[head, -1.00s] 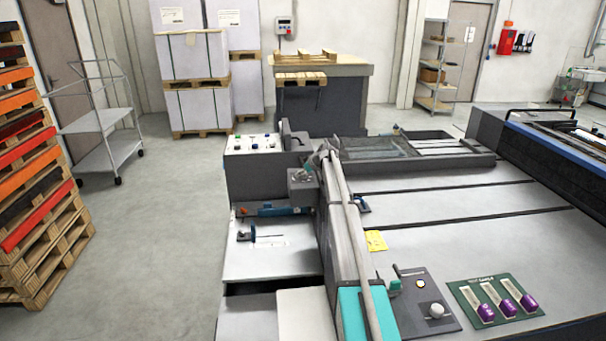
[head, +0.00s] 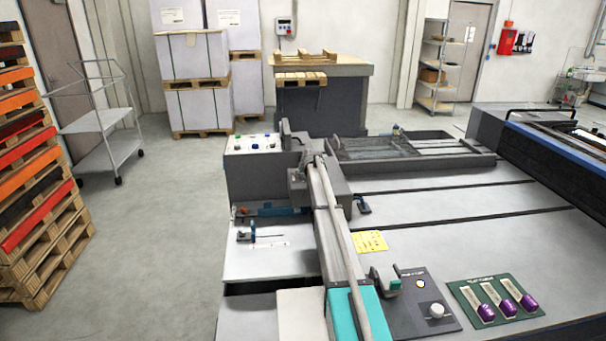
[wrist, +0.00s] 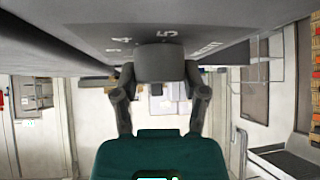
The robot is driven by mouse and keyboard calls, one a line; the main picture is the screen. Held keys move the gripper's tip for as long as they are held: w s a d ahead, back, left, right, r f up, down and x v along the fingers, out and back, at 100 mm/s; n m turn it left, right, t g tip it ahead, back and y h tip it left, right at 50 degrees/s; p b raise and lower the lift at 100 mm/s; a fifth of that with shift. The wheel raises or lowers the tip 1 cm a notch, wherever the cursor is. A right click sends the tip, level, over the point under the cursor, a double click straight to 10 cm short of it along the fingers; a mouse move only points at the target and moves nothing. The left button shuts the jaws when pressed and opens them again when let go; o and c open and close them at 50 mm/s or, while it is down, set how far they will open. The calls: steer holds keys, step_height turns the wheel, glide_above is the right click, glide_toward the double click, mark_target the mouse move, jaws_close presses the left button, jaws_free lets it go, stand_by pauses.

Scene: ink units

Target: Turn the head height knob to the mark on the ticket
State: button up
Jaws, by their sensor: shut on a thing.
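In the wrist view, my gripper (wrist: 160,80) has its two dark fingers closed on the sides of a grey knob (wrist: 160,62). The knob sits against a grey panel (wrist: 90,30) marked with numbers, 4 and 5 among them. Its pointer and exact setting cannot be read. A yellow ticket (head: 370,241) lies on the machine bed just right of my arm. Its writing is too small to read.
A button panel (head: 240,144) stands at the back left. Open floor is at left.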

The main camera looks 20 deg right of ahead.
steer(key=shift+m+h, duration=0.6)
steer(key=shift+m, duration=0.2)
steer(key=o, duration=1.2)
steer(key=shift+c, duration=0.2)
steer(key=shift+r, duration=0.15)
